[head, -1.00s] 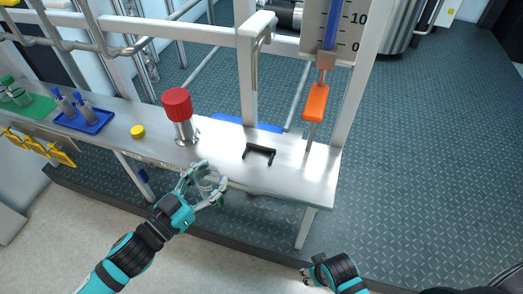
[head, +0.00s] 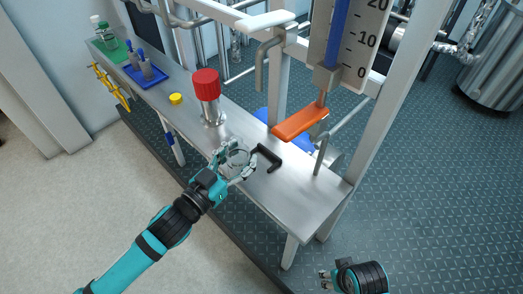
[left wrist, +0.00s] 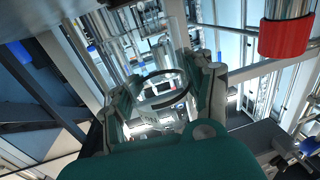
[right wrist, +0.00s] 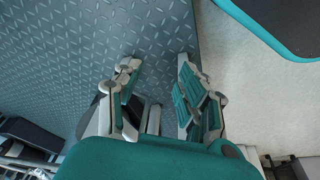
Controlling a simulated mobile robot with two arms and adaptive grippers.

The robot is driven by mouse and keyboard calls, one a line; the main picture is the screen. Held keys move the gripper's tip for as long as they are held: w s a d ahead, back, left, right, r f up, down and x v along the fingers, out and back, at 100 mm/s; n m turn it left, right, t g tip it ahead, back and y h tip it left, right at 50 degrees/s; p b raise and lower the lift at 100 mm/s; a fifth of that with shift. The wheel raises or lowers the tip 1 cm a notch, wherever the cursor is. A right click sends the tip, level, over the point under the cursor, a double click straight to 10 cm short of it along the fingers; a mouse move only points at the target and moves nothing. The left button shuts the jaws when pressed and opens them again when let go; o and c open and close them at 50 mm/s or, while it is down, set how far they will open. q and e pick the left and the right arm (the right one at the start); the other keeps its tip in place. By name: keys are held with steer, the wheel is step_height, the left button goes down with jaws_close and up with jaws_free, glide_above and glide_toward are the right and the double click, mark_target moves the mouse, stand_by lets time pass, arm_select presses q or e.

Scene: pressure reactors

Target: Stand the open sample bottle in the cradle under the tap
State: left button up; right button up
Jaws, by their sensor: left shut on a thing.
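The open sample bottle (head: 238,157) is clear glass, held in my left gripper (head: 232,162) over the bench, just left of the cradle. In the left wrist view the bottle (left wrist: 160,104) shows as a clear body with a round rim between the fingers. The cradle (head: 276,162) is a black U-shaped bracket on the bench top; it looks empty. A grey down-turned spout (head: 261,68) and an orange lever (head: 300,122) with a pipe below stand behind it; I cannot tell which is the tap. My right gripper (right wrist: 158,92) is open and empty, away from the bench.
A red-topped steel fitting (head: 207,85) stands left of the bottle. A yellow cap (head: 175,99) lies farther left on the bench (head: 300,197). A blue tray (head: 145,75) with bottles and a green mat (head: 113,50) are at the far end. A white post rises at the right.

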arm_select(q)
steer(key=x, duration=0.5)
steer(key=b+x, duration=0.1)
steer(key=x, duration=0.1)
steer(key=shift+w+d+f, duration=0.2)
steer(key=shift+d+f, duration=0.15)
step_height(320, 180, down, 3)
steer(key=shift+f+b, duration=0.15)
steer(key=shift+b, duration=0.5)
arm_select(e)
steer(key=w+v, duration=0.1)
steer(key=v, duration=0.8)
steer(key=shift+d+t, duration=0.25)
steer(key=shift+t, duration=0.05)
arm_select(q)
steer(key=shift+f, duration=0.2)
steer(key=o, duration=1.3)
arm_select(e)
steer(key=shift+r, duration=0.1)
arm_select(q)
steer(key=shift+r, duration=0.15)
steer(key=p+v, duration=0.1)
steer(key=v, duration=1.1)
arm_select(e)
steer(key=x, duration=0.5)
steer(key=shift+s, duration=0.2)
